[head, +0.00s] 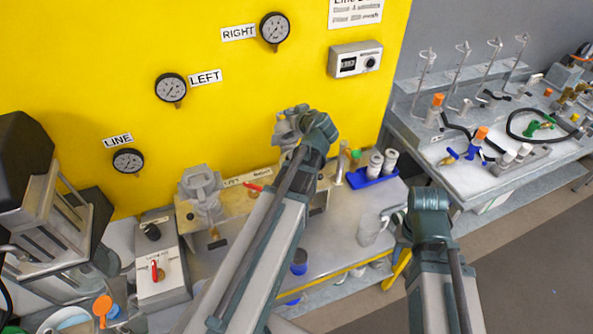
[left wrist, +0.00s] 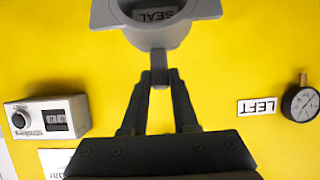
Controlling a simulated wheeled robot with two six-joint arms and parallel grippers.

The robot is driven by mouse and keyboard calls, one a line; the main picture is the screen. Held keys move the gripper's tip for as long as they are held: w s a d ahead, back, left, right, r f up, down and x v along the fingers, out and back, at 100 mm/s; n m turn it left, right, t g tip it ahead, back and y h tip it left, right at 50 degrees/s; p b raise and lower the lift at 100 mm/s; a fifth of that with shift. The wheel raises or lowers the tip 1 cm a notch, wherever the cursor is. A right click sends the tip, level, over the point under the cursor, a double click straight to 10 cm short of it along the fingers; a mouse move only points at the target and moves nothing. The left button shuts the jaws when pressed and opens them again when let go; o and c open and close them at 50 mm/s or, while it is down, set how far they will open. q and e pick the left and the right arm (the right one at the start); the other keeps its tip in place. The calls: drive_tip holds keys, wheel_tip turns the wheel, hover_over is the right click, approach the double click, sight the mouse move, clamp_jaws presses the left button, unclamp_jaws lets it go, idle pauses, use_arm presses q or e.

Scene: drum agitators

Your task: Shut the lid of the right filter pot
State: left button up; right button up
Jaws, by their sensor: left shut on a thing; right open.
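The grey lid of the right filter pot (head: 287,128) stands raised in front of the yellow panel, partly covered by my left wrist in the head view. In the left wrist view the lid (left wrist: 160,35) shows its round inside with a SEAL label and a short tab. My left gripper (left wrist: 160,78) is shut on that tab. The body of the right pot is mostly hidden behind my left arm. My right gripper (head: 388,216) is open, beside a translucent jug at the bench's right.
The left filter pot (head: 203,190) stands on the bench left of my arm. A control box with a red switch (head: 158,270) is further left. A blue tray (head: 374,175) with white-capped bottles lies right of my left arm. Gauges (head: 275,29) sit on the yellow panel.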

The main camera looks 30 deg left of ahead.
use_arm(q)
drive_tip(key=shift+s+d, duration=0.2)
drive_tip(key=shift+d, duration=0.05)
drive_tip(key=s+d, duration=0.1)
drive_tip(key=s+d+f+b, duration=0.1)
drive_tip(key=s+d, duration=0.1)
drive_tip(key=shift+d+f+b, duration=0.15)
drive_tip(key=shift+f+b, duration=0.2)
drive_tip(key=shift+f, duration=0.1)
idle(0.3)
drive_tip(key=s+d+f+b, duration=0.2)
drive_tip(key=shift+s+d+f+b, duration=0.1)
drive_tip(key=shift+d+f+b, duration=0.2)
drive_tip(key=shift+d+b, duration=0.1)
